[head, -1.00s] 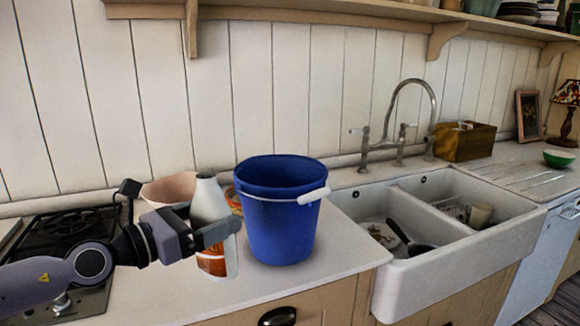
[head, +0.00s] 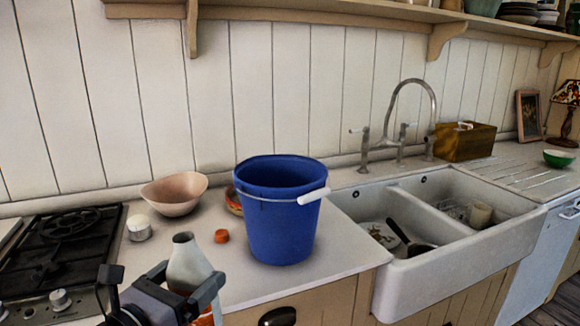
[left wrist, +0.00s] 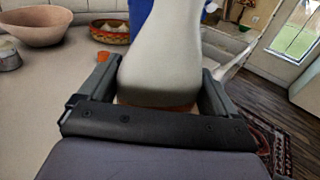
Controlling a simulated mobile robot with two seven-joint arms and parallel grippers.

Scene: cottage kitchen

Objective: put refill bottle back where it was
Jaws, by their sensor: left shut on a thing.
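The refill bottle (head: 190,264) is white with an orange label and an uncapped, dark mouth. It is in the lower left of the head view, near the counter's front edge, left of and in front of the blue bucket (head: 281,222). My left gripper (head: 186,287) is shut on the bottle's body, one finger on each side. The left wrist view shows the bottle (left wrist: 160,60) filling the space between the fingers. Its base is hidden, so I cannot tell whether it touches the counter. My right gripper is not in view.
An orange cap (head: 221,236) lies on the counter (head: 262,285). Behind are a pinkish bowl (head: 174,194), a small white-topped jar (head: 139,228) and a patterned dish (head: 234,203). A gas hob (head: 62,240) is at left, a white double sink (head: 410,285) at right.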

